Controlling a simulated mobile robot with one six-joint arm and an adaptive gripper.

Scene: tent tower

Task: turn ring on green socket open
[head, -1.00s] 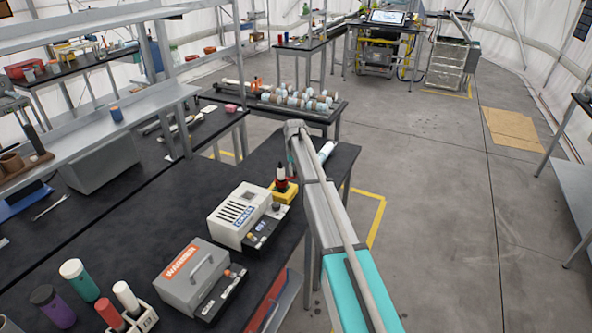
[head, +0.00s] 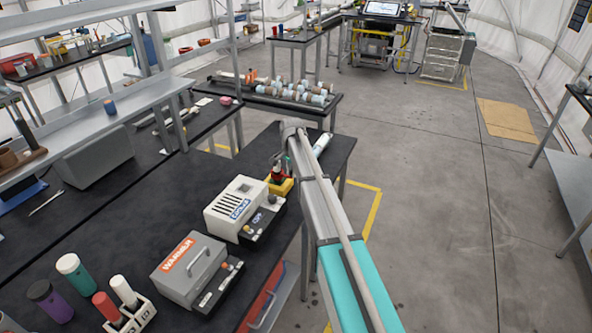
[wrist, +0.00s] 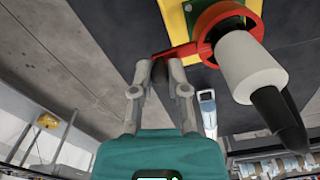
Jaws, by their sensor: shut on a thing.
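The green socket (wrist: 197,12) sits on a yellow block (wrist: 185,8) in the wrist view, with a red ring (wrist: 228,12) around it. A lever arm of the ring reaches left to my gripper (wrist: 160,66), whose fingers are closed on its dark end. A white plug (wrist: 250,68) with a black tail stands in the ring. In the head view the yellow block (head: 284,187) with the red ring (head: 277,178) is at the table's far right corner, partly hidden by my arm. The fingers are hard to make out there.
A white cooler box (head: 235,208) and a grey warmer box (head: 188,268) stand nearer on the black table. A rack (head: 130,318) with tubes is at the front. A white cylinder (head: 322,144) lies just beyond my arm.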

